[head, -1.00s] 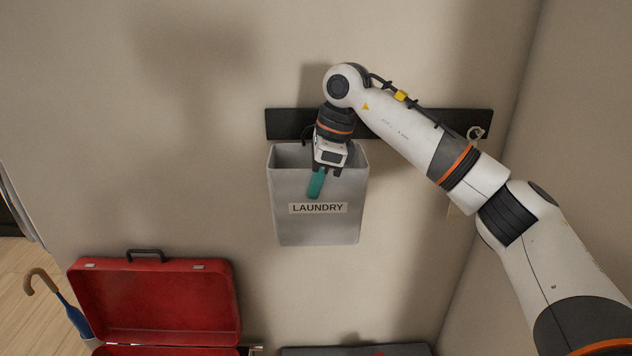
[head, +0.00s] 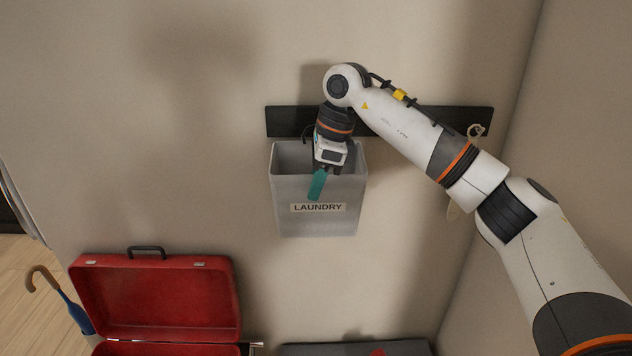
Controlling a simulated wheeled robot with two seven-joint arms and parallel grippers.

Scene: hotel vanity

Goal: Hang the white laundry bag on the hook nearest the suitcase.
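The white laundry bag (head: 318,222), labelled LAUNDRY, is upright with its open top up, in front of the wall just below the dark hook rail (head: 285,121). My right gripper (head: 322,178) is at the bag's upper front rim, with a teal piece beside its fingers over the bag's front. The fingertips are mostly hidden, so I cannot tell how they close on the rim. A dark hook shows at the rail near the bag's top left; my wrist covers part of that area. The open red suitcase (head: 150,300) stands at the lower left. My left gripper is out of view.
A blue umbrella (head: 72,313) with a brown handle leans left of the suitcase. A dark flat surface (head: 355,349) lies at the bottom centre. The wall left of the rail is bare.

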